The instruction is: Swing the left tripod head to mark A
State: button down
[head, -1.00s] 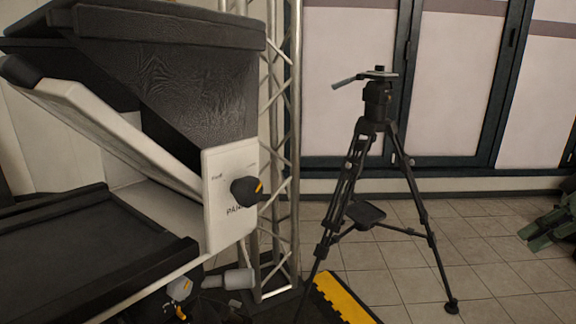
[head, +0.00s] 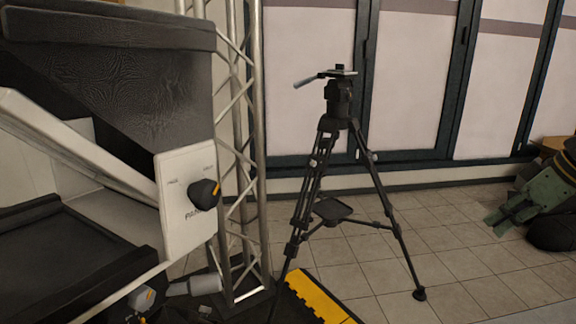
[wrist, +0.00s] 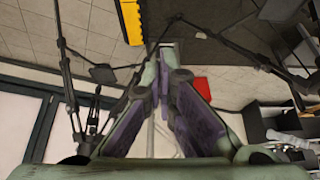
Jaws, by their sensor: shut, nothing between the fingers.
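A black tripod (head: 330,200) stands upright on the tiled floor in the head view. Its tripod head (head: 340,92) carries a light plate and a grey pan handle (head: 306,81) pointing left. I cannot make out mark A. My gripper (head: 490,222) reaches in from the right edge of the head view, well apart from the tripod. In the wrist view my gripper (wrist: 163,50) is shut and empty, its green fingers meeting at the tips. A tripod (wrist: 64,60) shows at the left of that view.
A console with a white panel and a black knob (head: 204,194) stands at the left, beside a metal truss (head: 240,150). A yellow-edged mat (head: 318,298) lies by the tripod's foot. Tiled floor right of the tripod is clear. A red patch (wrist: 201,85) shows in the wrist view.

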jog(key=shift+d, duration=0.15)
jog(key=shift+s+d, duration=0.15)
jog(key=shift+d, duration=0.8)
jog(key=shift+d, duration=0.1)
jog(key=shift+s+d, duration=0.15)
jog(key=shift+d, duration=0.75)
jog(key=shift+d, duration=0.2)
jog(key=shift+s+d, duration=0.2)
jog(key=shift+d, duration=0.7)
jog(key=shift+d, duration=0.2)
jog(key=shift+s+d, duration=0.15)
jog(key=shift+d, duration=0.75)
